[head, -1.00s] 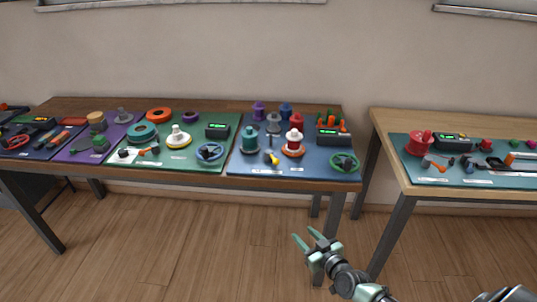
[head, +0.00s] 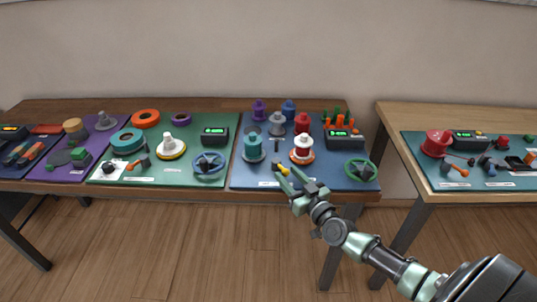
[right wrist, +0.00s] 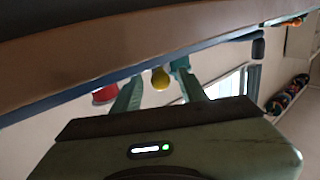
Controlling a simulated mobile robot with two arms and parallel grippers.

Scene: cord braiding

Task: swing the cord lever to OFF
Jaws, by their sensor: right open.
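A lever with a yellow knob (head: 281,168) is near the front edge of the blue mat (head: 240,179); I take it for the cord lever. Its OFF mark is too small to read. My right gripper (head: 286,175) is open at the mat's front edge, its fingertips close to the knob. In the right wrist view, the yellow knob (right wrist: 160,78) appears between the open fingers (right wrist: 157,80). I cannot tell whether they touch it. My left gripper is not in view.
A teal spool (head: 253,147) and a white-and-red spool (head: 302,150) stand behind the knob. A green handwheel (head: 360,171) is to the right, a blue one (head: 209,164) to the left. A gap separates this table from the right table (head: 415,188).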

